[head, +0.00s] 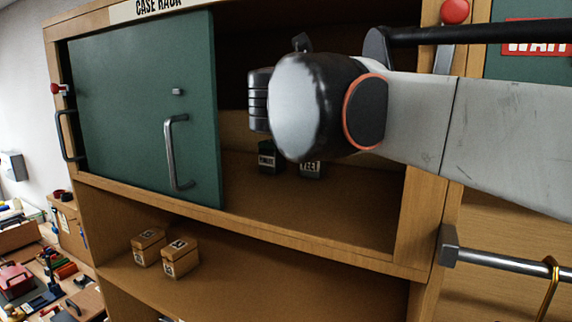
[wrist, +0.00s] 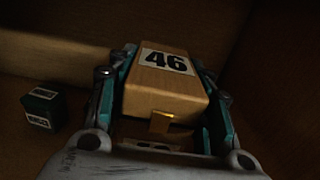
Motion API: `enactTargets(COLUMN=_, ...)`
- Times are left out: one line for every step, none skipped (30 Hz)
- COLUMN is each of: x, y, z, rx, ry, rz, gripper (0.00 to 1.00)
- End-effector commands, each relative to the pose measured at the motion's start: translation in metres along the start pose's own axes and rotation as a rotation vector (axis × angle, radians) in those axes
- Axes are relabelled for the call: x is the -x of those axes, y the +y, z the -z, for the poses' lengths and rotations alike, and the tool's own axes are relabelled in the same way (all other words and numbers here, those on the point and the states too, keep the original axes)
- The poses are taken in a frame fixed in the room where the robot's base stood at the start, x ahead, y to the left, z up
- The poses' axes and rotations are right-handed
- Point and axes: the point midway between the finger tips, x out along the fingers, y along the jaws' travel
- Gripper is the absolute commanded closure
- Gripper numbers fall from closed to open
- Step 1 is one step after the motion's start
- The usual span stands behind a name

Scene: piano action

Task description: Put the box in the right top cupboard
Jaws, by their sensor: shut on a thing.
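A wooden box (wrist: 165,82) with a white "46" label and a brass-coloured tab is between the two fingers of my gripper (wrist: 166,95) in the wrist view. The gripper is shut on it. In the head view my arm reaches into the open right side of the top cupboard (head: 350,218), and my wrist hides the gripper and the box. I cannot tell whether the box touches the cupboard floor. A green sliding door (head: 130,110) with a metal handle covers the cupboard's left side.
Two small dark green labelled boxes (head: 268,157) (head: 311,169) stand inside the cupboard; one green box (wrist: 43,107) shows left of my gripper in the wrist view. Two wooden boxes (head: 148,247) (head: 180,258) sit on the shelf below. A metal rail (head: 500,256) is at right.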

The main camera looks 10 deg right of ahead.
Motion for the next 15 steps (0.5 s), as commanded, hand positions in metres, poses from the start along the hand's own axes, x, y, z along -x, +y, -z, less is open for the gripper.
enactTargets(x=0.0, y=0.0, z=0.011, rx=0.0, ry=0.0, rz=0.0, gripper=0.84)
enactTargets(x=0.0, y=0.0, z=0.018, rx=0.0, ry=0.0, rz=0.0, gripper=0.84)
enactTargets(x=0.0, y=0.0, z=0.027, rx=0.0, ry=0.0, rz=0.0, gripper=0.84)
enactTargets(x=0.0, y=0.0, z=0.034, rx=0.0, ry=0.0, rz=0.0, gripper=0.84)
enactTargets(x=0.0, y=0.0, z=0.041, rx=0.0, ry=0.0, rz=-0.001, gripper=0.84)
enactTargets(x=0.0, y=0.0, z=0.05, rx=0.0, ry=0.0, rz=0.0, gripper=0.84)
enactTargets(x=0.0, y=0.0, z=0.057, rx=0.0, ry=0.0, rz=0.0, gripper=0.84)
enactTargets(x=0.0, y=0.0, z=0.063, rx=0.0, ry=0.0, rz=0.0, gripper=0.84)
enactTargets(x=0.0, y=0.0, z=0.072, rx=0.0, ry=0.0, rz=0.0, gripper=0.84)
enactTargets(x=0.0, y=0.0, z=0.078, rx=0.0, ry=0.0, rz=0.0, gripper=0.84)
enactTargets(x=0.0, y=0.0, z=0.083, rx=0.0, ry=-0.001, rz=0.0, gripper=0.84)
enactTargets(x=0.0, y=0.0, z=0.09, rx=0.0, ry=-0.001, rz=0.0, gripper=0.84)
enactTargets(x=0.0, y=0.0, z=0.094, rx=0.0, ry=-0.001, rz=0.0, gripper=0.84)
enactTargets(x=0.0, y=0.001, z=0.098, rx=0.0, ry=-0.001, rz=0.0, gripper=0.84)
enactTargets(x=0.0, y=0.001, z=0.102, rx=0.0, ry=-0.001, rz=0.0, gripper=0.84)
